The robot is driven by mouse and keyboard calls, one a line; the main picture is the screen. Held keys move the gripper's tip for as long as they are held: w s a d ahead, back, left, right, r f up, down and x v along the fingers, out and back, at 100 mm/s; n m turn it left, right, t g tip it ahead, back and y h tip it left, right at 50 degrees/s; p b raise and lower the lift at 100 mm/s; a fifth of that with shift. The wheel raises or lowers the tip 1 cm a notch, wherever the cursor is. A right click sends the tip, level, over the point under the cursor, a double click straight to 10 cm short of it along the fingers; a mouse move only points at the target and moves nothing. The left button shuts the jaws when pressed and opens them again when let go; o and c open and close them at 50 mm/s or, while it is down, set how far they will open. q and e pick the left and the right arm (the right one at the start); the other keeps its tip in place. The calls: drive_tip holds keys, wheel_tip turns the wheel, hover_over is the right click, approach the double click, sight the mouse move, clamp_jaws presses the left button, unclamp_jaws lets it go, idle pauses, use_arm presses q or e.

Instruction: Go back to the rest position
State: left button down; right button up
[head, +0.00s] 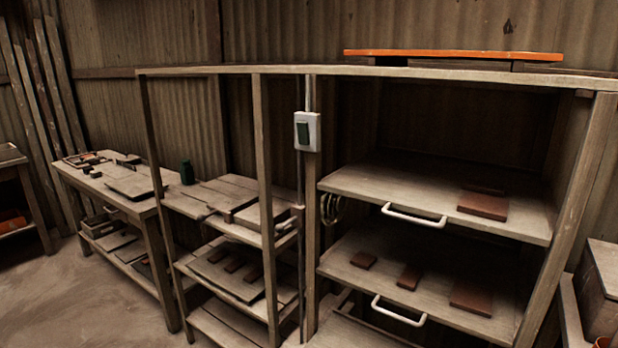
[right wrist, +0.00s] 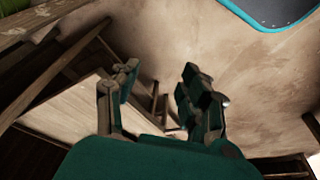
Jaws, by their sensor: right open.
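My right gripper (right wrist: 156,95) shows in the right wrist view, with its two fingers apart and nothing between them. Past the fingers are the brown floor and some wooden furniture, and no object touches the fingertips. Neither gripper shows in the head view, and my left gripper is in no view.
A wooden shelf unit (head: 437,72) has pull-out shelves with white handles (head: 414,215) and reddish-brown tiles (head: 482,205). A switch box (head: 307,131) is on its post. A workbench (head: 150,208) with tools stands at left. Floor (head: 95,300) is open at lower left.

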drive_tip(key=s+f+g, duration=0.1)
drive_tip(key=s+f, duration=0.2)
drive_tip(key=f, duration=0.6)
drive_tip(key=s+f, duration=0.2)
drive_tip(key=f, duration=0.7)
drive_tip(key=s+d+f+g, duration=0.1)
drive_tip(key=s+d+f, duration=0.2)
drive_tip(key=s+f, duration=0.8)
drive_tip(key=s, duration=0.4)
drive_tip(key=shift+d+f+p, duration=0.15)
drive_tip(key=shift+f+p, duration=0.2)
drive_tip(key=shift+c, duration=0.4)
